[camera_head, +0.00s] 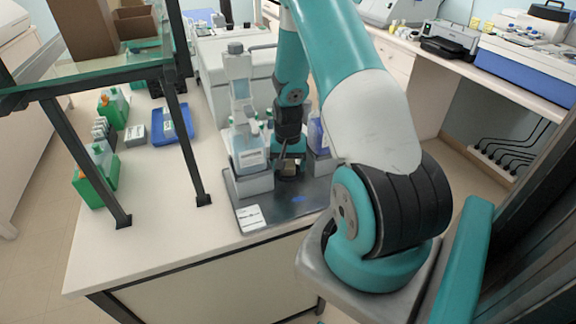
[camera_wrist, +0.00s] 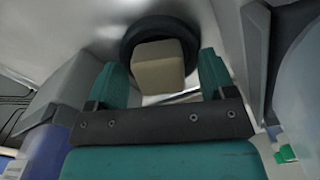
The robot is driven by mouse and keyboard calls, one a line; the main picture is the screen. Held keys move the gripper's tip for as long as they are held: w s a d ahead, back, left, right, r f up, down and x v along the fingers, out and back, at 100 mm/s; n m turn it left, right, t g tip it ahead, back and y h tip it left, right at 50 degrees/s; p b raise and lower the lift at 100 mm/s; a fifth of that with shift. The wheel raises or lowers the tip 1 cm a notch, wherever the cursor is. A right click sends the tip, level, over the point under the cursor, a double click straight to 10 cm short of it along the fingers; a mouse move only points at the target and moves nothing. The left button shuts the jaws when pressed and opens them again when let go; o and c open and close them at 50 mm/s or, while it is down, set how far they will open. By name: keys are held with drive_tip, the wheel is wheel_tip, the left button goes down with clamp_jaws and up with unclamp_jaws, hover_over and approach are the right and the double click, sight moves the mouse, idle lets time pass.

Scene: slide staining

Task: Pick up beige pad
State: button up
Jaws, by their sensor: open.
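The beige pad (camera_wrist: 159,66) is a small pale block in the wrist view, standing in a round black holder (camera_wrist: 133,37) on a metal surface. My gripper (camera_wrist: 165,78) is open, with one teal finger on each side of the pad; the picture does not show whether they touch it.
The grey metal tray (camera_head: 285,209) holds a clear bottle (camera_head: 247,145) just left of my gripper. A dark-legged glass shelf (camera_head: 100,70) is farther left. The white bench top (camera_head: 160,220) is clear in front.

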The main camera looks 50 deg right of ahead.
sight(288, 163)
drive_tip(key=c, duration=1.1)
drive_tip(key=shift+o, duration=0.2)
drive_tip(key=shift+r, duration=0.1)
wheel_tip(288, 163, up, 20)
drive_tip(key=b, duration=0.3)
drive_tip(key=o, duration=0.4)
drive_tip(key=shift+c, duration=1.4)
